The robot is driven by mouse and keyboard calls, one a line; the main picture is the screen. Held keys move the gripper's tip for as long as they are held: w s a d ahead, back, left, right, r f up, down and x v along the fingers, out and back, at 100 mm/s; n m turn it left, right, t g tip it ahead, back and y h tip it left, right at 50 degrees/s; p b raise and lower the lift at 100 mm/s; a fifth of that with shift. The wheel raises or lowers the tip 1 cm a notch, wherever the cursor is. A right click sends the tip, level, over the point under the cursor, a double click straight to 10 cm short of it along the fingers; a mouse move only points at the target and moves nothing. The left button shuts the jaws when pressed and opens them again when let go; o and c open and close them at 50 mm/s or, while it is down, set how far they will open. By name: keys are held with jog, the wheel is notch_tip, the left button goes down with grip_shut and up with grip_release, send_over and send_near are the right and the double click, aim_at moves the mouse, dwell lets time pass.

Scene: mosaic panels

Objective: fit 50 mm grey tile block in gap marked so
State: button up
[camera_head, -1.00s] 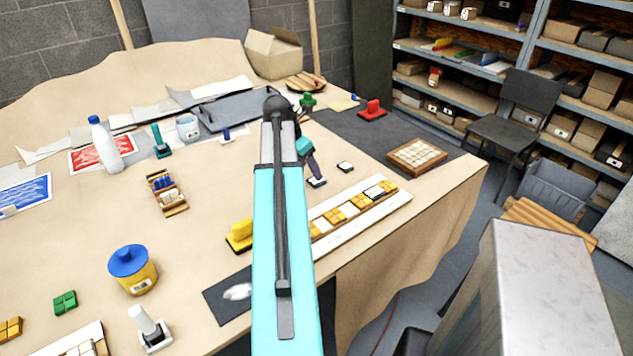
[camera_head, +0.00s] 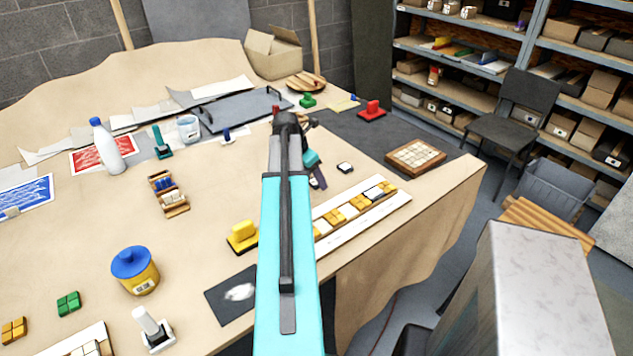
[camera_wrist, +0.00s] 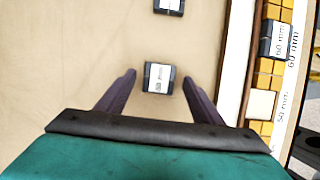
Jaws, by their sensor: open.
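A small dark block with a pale labelled top (camera_wrist: 159,77) lies on the table in the wrist view; its label is too blurred to read surely. My gripper (camera_wrist: 158,76) is open, its fingertips on either side of this block, with room on both sides. In the head view my gripper (camera_head: 316,180) hides most of that block. A second such block (camera_head: 345,167) lies beyond it, also at the top of the wrist view (camera_wrist: 168,6). The mosaic panel (camera_head: 372,214) has a pale square (camera_wrist: 262,104) beside a mark seeming to read 50 mm; it looks like a gap.
A dark block labelled 60 mm (camera_wrist: 273,38) sits in the panel row beside a 60 mm mark. Yellow tiles surround it. A yellow handled tool (camera_head: 242,236) stands left of my arm. A wooden tray of pale tiles (camera_head: 415,155) lies to the right.

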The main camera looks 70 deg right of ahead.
aim_at(315, 182)
jog(key=shift+d+f, duration=0.1)
jog(key=shift+f, duration=0.15)
jog(key=shift+c, duration=0.2)
jog(key=c, duration=1.1)
jog(key=shift+r, duration=0.2)
jog(key=shift+c, duration=0.2)
notch_tip(315, 182, up, 10)
jog(key=b, duration=0.2)
jog(key=shift+f, duration=0.15)
jog(key=shift+s, duration=0.15)
dwell(0.6)
